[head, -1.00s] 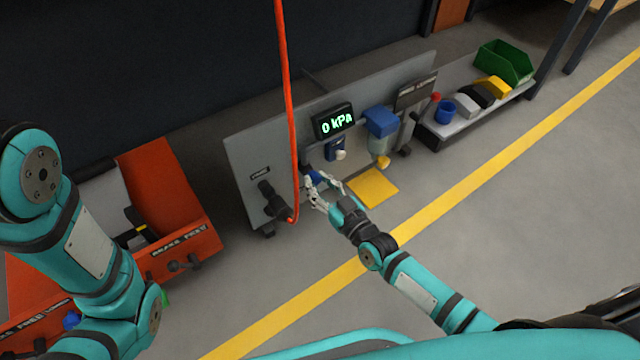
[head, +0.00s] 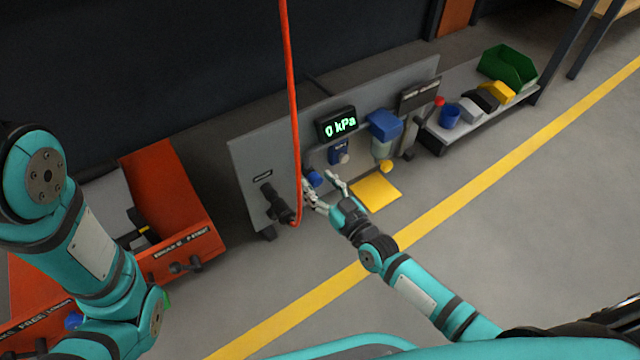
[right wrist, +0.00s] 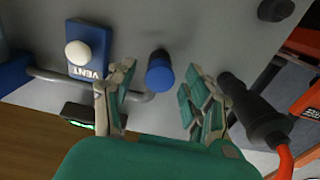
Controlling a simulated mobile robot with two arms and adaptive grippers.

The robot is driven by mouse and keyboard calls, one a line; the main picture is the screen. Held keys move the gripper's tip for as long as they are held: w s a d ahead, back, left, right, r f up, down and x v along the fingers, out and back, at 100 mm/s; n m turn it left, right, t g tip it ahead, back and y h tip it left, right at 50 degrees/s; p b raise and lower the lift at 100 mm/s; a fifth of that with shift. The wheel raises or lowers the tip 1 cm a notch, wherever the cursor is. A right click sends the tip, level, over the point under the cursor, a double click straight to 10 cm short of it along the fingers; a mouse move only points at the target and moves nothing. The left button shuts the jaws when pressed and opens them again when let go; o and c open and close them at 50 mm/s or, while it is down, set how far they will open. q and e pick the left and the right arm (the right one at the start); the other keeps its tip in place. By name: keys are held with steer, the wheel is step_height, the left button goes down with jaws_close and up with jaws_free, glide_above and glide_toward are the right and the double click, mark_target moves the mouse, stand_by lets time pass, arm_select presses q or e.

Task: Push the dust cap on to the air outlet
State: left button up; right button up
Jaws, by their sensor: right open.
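The blue dust cap (right wrist: 160,76) sits at the end of a short dark stub, the air outlet (right wrist: 158,55), on the grey panel (head: 250,150). Whether it is fully seated I cannot tell. The cap also shows small in the head view (head: 314,178). My right gripper (right wrist: 153,92) is open, with one finger on each side of the cap and visible gaps to both. In the head view the right gripper (head: 322,190) is in front of the panel. My left arm shows at the left, but its gripper is out of view.
The red hose (head: 290,90) hangs to a black coupling (right wrist: 252,108) close beside one right finger. A blue VENT block (right wrist: 88,48) with a white knob is on the other side. The display (head: 338,124) reads 0 kPa. An orange cart (head: 175,205) stands left.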

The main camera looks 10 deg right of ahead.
steer(key=v, duration=1.2)
